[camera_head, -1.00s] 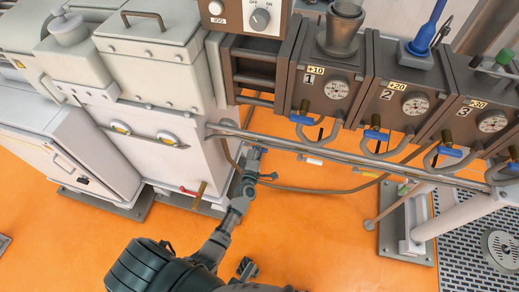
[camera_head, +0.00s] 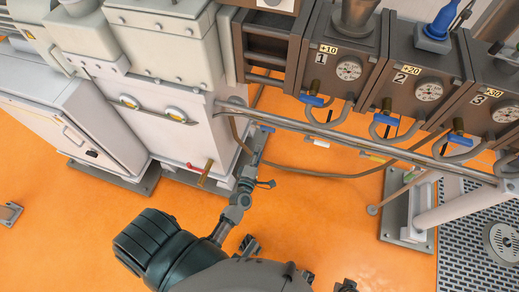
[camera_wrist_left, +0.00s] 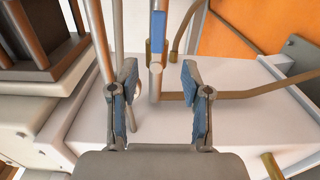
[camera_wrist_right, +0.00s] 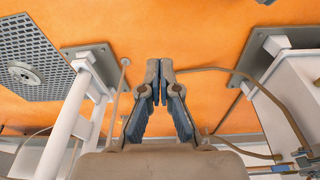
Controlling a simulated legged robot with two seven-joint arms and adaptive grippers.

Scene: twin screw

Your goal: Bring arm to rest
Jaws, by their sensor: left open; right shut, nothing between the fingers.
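My left arm comes up from the bottom of the head view, and its small gripper (camera_head: 256,183) is beside the lower corner of the white machine. In the left wrist view the left gripper (camera_wrist_left: 160,85) is open, its blue-padded fingers apart with nothing held. A pipe end with a blue part shows beyond the gap between them. In the right wrist view my right gripper (camera_wrist_right: 160,68) is shut and empty, its tips together over the orange floor. I cannot clearly make out the right gripper in the head view.
The white machine (camera_head: 165,90) with a red-handled valve (camera_head: 200,167) stands at left. A long grey rail (camera_head: 340,137) runs below the numbered panels (camera_head: 405,75). A metal grate (camera_head: 475,230) lies at right. Open orange floor (camera_head: 330,215) is in the middle.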

